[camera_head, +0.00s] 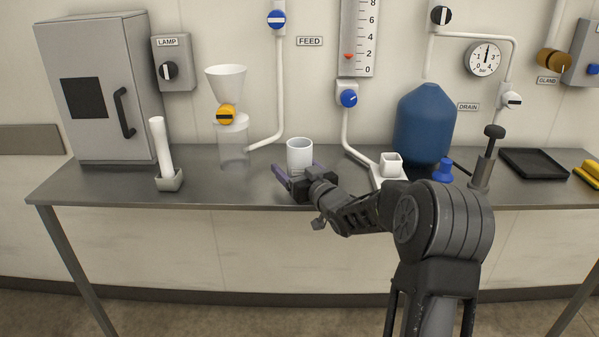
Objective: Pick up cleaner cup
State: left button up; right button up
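A white cup (300,154) stands upright on the steel bench, left of the middle of the picture. My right gripper (296,170) has come in from the right and is at the near side of the cup. Its purple fingers are spread, one to each side of the cup's lower part. A gap shows between the left finger and the cup; contact on the right side is hard to tell. The cup's base is partly hidden by the gripper. My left gripper is out of view.
On the bench (100,187) a white stick in a holder (168,181) and a clear container under a funnel (226,80) stand left of the cup. A white square fitting (391,165), blue tank (424,125) and black tray (535,163) are to the right.

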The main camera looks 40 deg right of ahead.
jog(key=shift+c, duration=0.4)
jog(key=shift+r, duration=0.1)
grip_shut()
